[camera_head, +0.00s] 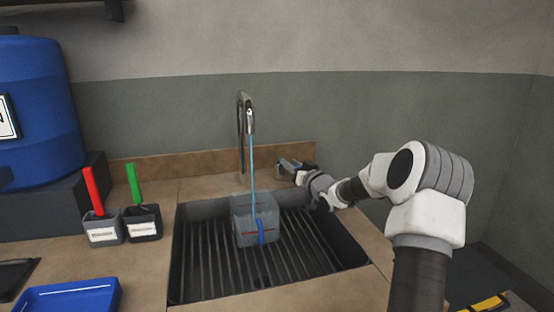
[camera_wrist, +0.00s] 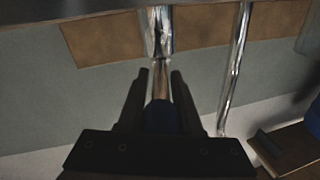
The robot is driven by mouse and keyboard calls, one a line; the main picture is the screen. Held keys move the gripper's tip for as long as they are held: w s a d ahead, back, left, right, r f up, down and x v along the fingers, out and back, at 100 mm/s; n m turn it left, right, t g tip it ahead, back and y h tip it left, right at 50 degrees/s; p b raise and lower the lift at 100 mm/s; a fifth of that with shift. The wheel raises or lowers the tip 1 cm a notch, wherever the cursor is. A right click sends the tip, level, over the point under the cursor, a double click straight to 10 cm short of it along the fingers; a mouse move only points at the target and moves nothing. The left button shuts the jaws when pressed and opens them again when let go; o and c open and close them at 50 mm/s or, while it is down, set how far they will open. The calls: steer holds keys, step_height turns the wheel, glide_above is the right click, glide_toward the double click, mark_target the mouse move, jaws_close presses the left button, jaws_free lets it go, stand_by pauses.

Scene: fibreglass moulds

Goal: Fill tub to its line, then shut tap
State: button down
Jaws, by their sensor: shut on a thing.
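The translucent grey tub (camera_head: 243,210) stands in the sink under the chrome tap (camera_head: 250,115). A thin blue stream of water (camera_head: 252,165) runs from the spout down into the tub. A red line (camera_head: 273,234) shows on the tub's front, beside an upright blue strip (camera_head: 260,232). I cannot make out the water level against the line. My gripper (camera_head: 285,166) is behind the sink, right of the tap. In the wrist view, its fingers (camera_wrist: 160,75) are shut on the chrome tap lever (camera_wrist: 161,68), with a dark blue part between them. The chrome pipe (camera_wrist: 236,70) stands to the right.
The dark ribbed sink (camera_head: 200,265) has bare floor around the tub. Two small bins, one with a red handle (camera_head: 92,190) and one with a green handle (camera_head: 134,182), stand left of it. A blue tray (camera_head: 65,296) and a large blue tank (camera_head: 40,110) are further left.

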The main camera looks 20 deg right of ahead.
steer(key=shift+d+r+n+y+p, duration=0.3)
steer(key=shift+d+r+y+p, duration=0.15)
steer(key=shift+p, duration=0.5)
steer(key=shift+d+f+y+p, duration=0.1)
steer(key=shift+f+y+p, duration=0.1)
steer(key=shift+y+p, duration=0.3)
steer(key=shift+n, duration=0.3)
steer(key=c, duration=0.6)
jaws_free()
steer(key=shift+f, duration=0.2)
steer(key=s+d+r+p, duration=0.4)
steer(key=s+d+r, duration=0.3)
steer(key=s+r, duration=0.2)
step_height(320, 180, up, 2)
steer(key=shift+r, duration=0.1)
